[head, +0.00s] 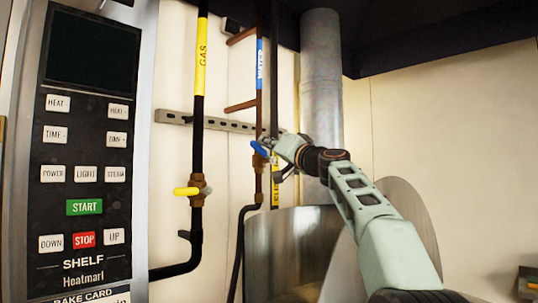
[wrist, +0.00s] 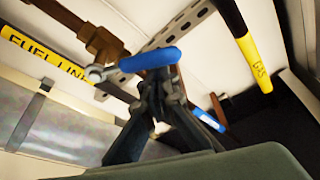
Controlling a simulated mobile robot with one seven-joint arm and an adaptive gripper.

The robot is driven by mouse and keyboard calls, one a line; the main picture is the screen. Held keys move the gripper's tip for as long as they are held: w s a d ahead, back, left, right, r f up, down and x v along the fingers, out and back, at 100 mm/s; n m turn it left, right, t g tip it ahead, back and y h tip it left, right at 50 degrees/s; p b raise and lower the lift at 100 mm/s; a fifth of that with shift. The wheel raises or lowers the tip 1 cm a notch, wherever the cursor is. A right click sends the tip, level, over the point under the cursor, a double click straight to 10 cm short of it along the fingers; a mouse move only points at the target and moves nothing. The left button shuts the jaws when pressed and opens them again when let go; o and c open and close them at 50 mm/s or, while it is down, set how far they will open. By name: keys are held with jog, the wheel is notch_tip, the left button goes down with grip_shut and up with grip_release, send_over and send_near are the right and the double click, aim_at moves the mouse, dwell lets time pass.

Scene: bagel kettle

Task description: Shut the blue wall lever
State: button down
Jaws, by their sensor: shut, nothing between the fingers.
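The blue wall lever (head: 259,149) sits on the valve of the thin copper water pipe. In the head view it slants down to the right, toward my gripper (head: 278,165). In the wrist view the blue lever (wrist: 150,60) lies across the tips of my gripper (wrist: 157,84). My fingers are shut with nothing between them. They are right at the lever, but I cannot tell whether they touch it. The brass valve body (wrist: 103,42) shows to the upper left in the wrist view. My gripper partly hides the area right of the lever in the head view.
A black gas pipe (head: 197,130) with a yellow lever (head: 187,191) stands left of the water pipe. A slotted rail (head: 228,123) crosses behind. A grey duct (head: 321,80) and a large metal kettle (head: 290,240) are nearby. A control panel (head: 86,160) is at left.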

aim_at(261, 153)
jog(key=n+b, duration=0.1)
jog(key=f+n+y, duration=0.1)
jog(key=a+f+n+g+b, duration=0.1)
jog(key=n, duration=0.1)
jog(key=shift+s+f+y+b, duration=0.15)
jog(key=shift+s+y+b, duration=0.2)
jog(key=shift+s+y, duration=0.05)
jog(key=shift+s+a+f+b, duration=0.1)
jog(key=shift+s+f+b, duration=0.05)
jog(key=shift+f+b, duration=0.5)
jog(key=shift+a+f, duration=0.1)
jog(key=shift+f, duration=0.1)
